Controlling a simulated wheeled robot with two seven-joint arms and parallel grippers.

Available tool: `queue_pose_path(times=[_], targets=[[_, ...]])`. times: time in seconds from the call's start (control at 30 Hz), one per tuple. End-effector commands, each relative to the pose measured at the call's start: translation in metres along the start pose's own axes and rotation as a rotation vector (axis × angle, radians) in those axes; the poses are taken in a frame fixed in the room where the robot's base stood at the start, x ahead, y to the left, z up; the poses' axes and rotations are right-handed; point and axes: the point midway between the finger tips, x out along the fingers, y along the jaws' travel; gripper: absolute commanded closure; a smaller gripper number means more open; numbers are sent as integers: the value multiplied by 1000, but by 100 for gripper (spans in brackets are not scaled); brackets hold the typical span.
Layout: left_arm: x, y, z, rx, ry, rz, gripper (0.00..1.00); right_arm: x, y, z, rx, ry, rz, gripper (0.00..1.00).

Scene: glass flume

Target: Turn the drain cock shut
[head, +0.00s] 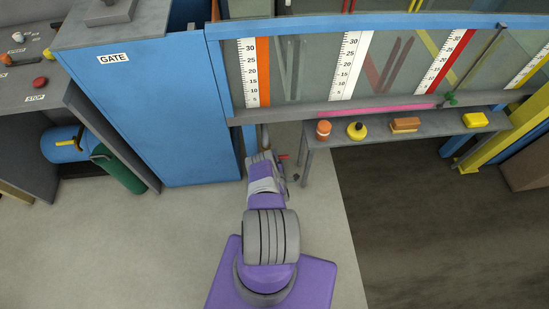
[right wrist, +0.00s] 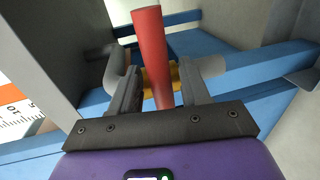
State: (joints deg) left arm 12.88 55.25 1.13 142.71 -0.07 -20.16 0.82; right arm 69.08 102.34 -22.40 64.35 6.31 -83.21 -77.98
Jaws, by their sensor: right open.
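The drain cock has a red lever handle (right wrist: 151,50) and a brass-yellow body (right wrist: 174,76) in the right wrist view. A small part of the red handle (head: 283,157) also shows in the head view, under the flume's left end. My right gripper (right wrist: 158,88) is open, with the red handle between its two fingers. I cannot tell whether a finger touches it. In the head view my right gripper (head: 264,158) is small and partly hidden by my own arm. The cock's body is mostly hidden there. My left gripper is not in view.
The blue cabinet labelled GATE (head: 190,115) stands close to the left of my right gripper. The flume's grey lower rail (head: 310,109) runs above it. A grey shelf (head: 350,136) with several small items is to the right. The floor in front is clear.

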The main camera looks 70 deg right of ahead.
Motion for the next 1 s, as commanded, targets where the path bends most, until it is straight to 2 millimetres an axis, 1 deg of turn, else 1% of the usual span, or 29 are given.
queue_pose_path(times=[0.07,0.17,0.3,0.5,0.67,1.0], targets=[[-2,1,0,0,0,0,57,-4,0,0,0,0,-3,54],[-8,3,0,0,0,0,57,-16,1,0,0,1,-4,54],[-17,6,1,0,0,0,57,-41,1,0,0,1,-5,54],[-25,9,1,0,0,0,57,-68,1,0,-1,0,-3,54],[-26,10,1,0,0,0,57,-75,1,0,0,0,0,54],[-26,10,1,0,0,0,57,-75,0,0,0,-1,0,54]])
